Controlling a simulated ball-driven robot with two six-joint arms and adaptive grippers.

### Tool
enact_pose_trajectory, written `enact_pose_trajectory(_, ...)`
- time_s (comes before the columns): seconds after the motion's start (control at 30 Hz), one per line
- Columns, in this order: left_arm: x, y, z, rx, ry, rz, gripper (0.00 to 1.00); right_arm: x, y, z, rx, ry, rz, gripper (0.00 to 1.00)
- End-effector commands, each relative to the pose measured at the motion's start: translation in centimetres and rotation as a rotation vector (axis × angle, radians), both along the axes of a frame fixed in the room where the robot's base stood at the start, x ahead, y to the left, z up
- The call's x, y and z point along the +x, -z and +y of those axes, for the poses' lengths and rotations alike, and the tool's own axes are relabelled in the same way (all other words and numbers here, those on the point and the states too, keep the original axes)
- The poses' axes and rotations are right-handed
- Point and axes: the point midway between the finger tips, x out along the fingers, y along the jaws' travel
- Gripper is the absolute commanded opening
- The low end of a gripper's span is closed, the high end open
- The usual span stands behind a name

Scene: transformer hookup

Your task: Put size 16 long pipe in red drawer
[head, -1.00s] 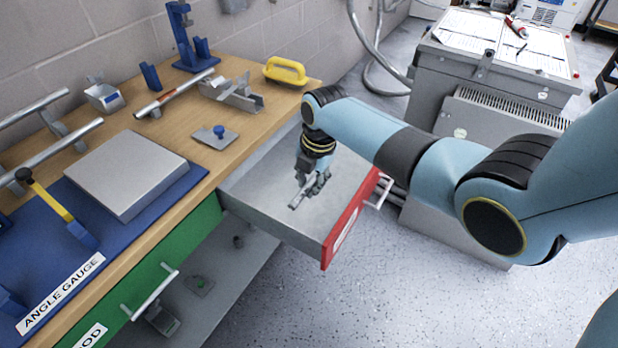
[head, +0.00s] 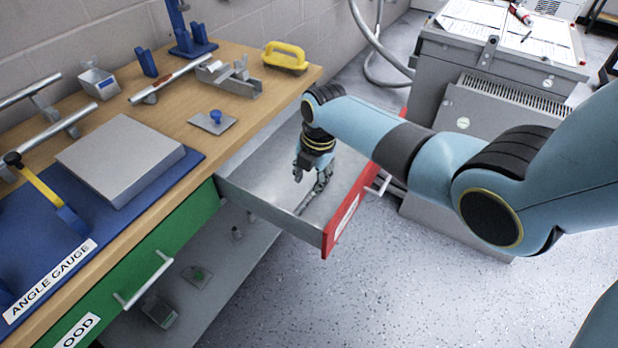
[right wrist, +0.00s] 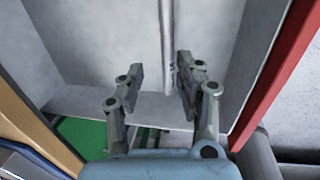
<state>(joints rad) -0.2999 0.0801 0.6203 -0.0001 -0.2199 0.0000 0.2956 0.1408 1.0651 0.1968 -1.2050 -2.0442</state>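The red drawer (head: 345,213) is pulled out, with its grey inside open from above. My right gripper (head: 311,178) points down inside it. In the right wrist view the fingers (right wrist: 160,68) are spread apart. A thin grey pipe (right wrist: 167,42) lies in the drawer there, close beside the right-hand finger; whether they touch I cannot tell. In the head view the pipe is hard to separate from the fingers. Its size mark cannot be read. My left gripper is out of view.
The wooden bench holds another pipe (head: 172,79) on a stand, a yellow handle (head: 285,57), metal brackets (head: 230,78) and a grey plate (head: 122,161) on a blue mat. A green drawer (head: 150,262) is left of the red one. A grey cabinet (head: 460,105) stands behind my right arm.

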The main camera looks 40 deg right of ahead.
Motion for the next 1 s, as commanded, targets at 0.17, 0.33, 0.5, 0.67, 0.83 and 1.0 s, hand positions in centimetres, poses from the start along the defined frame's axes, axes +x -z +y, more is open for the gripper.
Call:
enact_pose_trajectory(0.17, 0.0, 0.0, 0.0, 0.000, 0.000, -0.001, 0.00, 0.0, 0.0, 0.0, 0.000, 0.000, 0.001, 0.44)
enact_pose_trajectory(0.33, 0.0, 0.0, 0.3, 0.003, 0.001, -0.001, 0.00, -0.1, -0.1, 0.0, 0.000, 0.000, 0.001, 0.44)
enact_pose_trajectory(0.5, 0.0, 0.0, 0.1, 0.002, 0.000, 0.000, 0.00, -0.3, -1.8, -0.2, -0.001, 0.000, -0.001, 0.44)
enact_pose_trajectory(0.67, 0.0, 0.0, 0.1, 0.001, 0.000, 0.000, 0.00, -0.8, -5.1, -0.3, -0.002, -0.001, -0.004, 0.44)
enact_pose_trajectory(0.83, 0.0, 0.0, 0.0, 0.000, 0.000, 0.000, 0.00, -1.4, -8.8, -0.5, -0.001, -0.001, -0.003, 0.44)
enact_pose_trajectory(1.0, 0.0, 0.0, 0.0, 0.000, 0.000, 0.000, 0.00, -1.8, -11.1, -0.5, -0.001, 0.000, -0.001, 0.44)
